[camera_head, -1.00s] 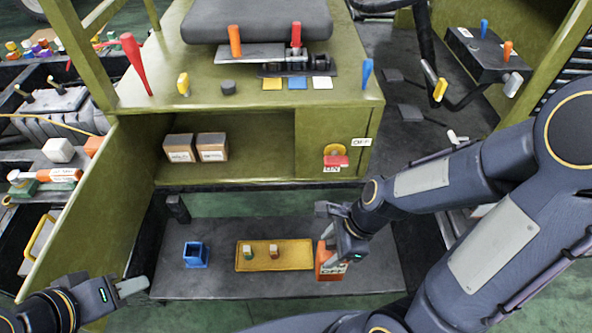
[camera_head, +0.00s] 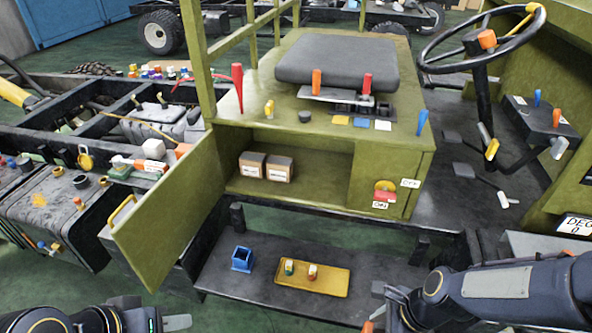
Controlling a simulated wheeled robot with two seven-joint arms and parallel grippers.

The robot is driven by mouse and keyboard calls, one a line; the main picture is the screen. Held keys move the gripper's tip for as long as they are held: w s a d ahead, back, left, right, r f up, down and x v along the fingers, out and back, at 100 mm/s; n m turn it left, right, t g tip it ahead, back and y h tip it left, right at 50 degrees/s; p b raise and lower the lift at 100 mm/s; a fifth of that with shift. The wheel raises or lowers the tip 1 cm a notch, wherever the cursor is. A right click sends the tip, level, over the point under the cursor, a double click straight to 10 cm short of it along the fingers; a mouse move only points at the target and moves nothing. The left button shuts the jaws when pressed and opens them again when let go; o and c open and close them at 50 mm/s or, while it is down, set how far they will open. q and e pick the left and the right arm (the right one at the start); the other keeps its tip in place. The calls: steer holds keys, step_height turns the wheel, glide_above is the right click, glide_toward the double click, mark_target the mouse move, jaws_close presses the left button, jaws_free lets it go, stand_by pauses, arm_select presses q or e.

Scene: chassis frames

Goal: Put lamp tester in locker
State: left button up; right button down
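The locker is the olive-green cabinet compartment (camera_head: 318,190) below the seat; its door (camera_head: 172,222) stands open to the left. Two brown boxes with white labels, one at the left (camera_head: 252,165) and one beside it (camera_head: 279,169), are inside at its left; its right part is bare. My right gripper (camera_head: 382,306) is at the bottom right, in front of the lower shelf. A sliver of an orange object (camera_head: 368,327), apparently the lamp tester, shows under it; the rest is cut off by the picture edge. My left gripper (camera_head: 178,322) is at the bottom left, seen side-on, with nothing visible in it.
The dark lower shelf (camera_head: 222,285) carries a blue open holder (camera_head: 242,259) and a yellow tray (camera_head: 335,283) with two small blocks. The open door bounds the locker's left side. A red and yellow switch (camera_head: 385,191) is on the panel right of the opening.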

steer(key=shift+w+r+n, duration=0.15)
steer(key=shift+w+n, duration=0.15)
steer(key=w+d+r+n+g+h, duration=0.1)
steer(key=w+d+n+g+h, duration=0.15)
steer(key=w+n, duration=0.75)
steer(key=w+d+r+n+g+h, duration=0.1)
steer(key=w+n+g+h, duration=0.15)
steer(key=w+n, duration=0.65)
arm_select(q)
steer(key=shift+w, duration=0.15)
arm_select(e)
steer(key=s+f+n, duration=0.1)
steer(key=s+f, duration=0.2)
steer(key=f, duration=0.2)
steer(key=shift+a+f+y, duration=0.15)
steer(key=shift+y, duration=0.15)
